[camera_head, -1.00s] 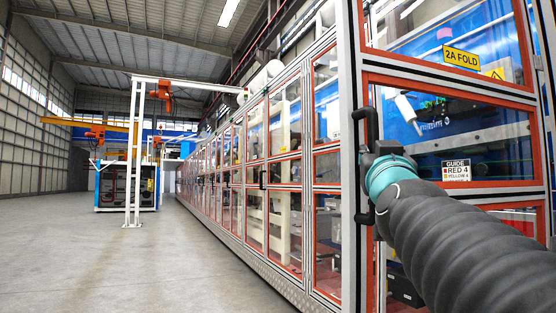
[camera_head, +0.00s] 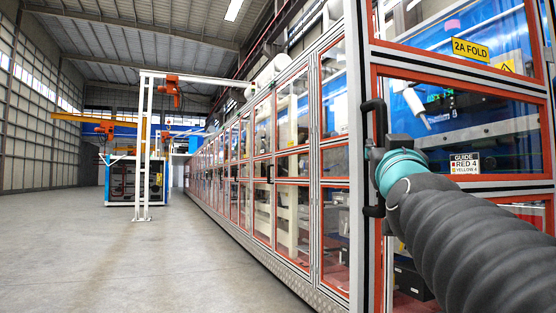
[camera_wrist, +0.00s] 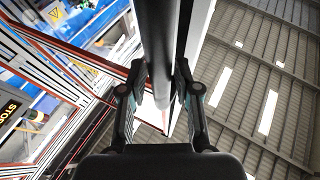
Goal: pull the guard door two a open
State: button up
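The guard door marked 2A FOLD (camera_head: 470,70) fills the right of the head view. It has a red frame and clear panels. Its black upright handle (camera_head: 376,122) is at the door's left edge. My gripper (camera_head: 376,165) is at this handle, partly hidden behind the teal wrist joint. In the wrist view my gripper (camera_wrist: 160,88) has a finger on each side of the black handle bar (camera_wrist: 158,35), and they look closed on it. I cannot tell whether the door stands slightly ajar.
A long row of similar glazed guard doors (camera_head: 262,205) runs away to the left of this door. A white jib post (camera_head: 144,150) and a blue-framed machine (camera_head: 122,180) stand farther back. The concrete floor (camera_head: 130,255) at left is clear.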

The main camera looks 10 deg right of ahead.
jog(key=v, duration=1.1)
jog(key=shift+s+f, duration=0.2)
jog(key=shift+a, duration=0.1)
jog(key=w+a+f+n+g+y, duration=0.1)
jog(key=w+a+f+g+y, duration=0.2)
jog(key=f, duration=0.6)
jog(key=w+a+f+n+g+y, duration=0.15)
jog(key=a+f+y, duration=0.3)
jog(key=f, duration=0.55)
jog(key=s+f+g, duration=0.3)
jog(key=f, duration=0.5)
jog(key=s+a+f+n+g+p, duration=0.1)
jog(key=s+f+g, duration=0.2)
jog(key=f, duration=0.5)
jog(key=s+a+f+n+g+p, duration=0.1)
jog(key=s+f+g, duration=0.3)
jog(key=f, duration=0.5)
jog(key=shift+g+y, duration=0.35)
jog(key=shift+y, duration=0.1)
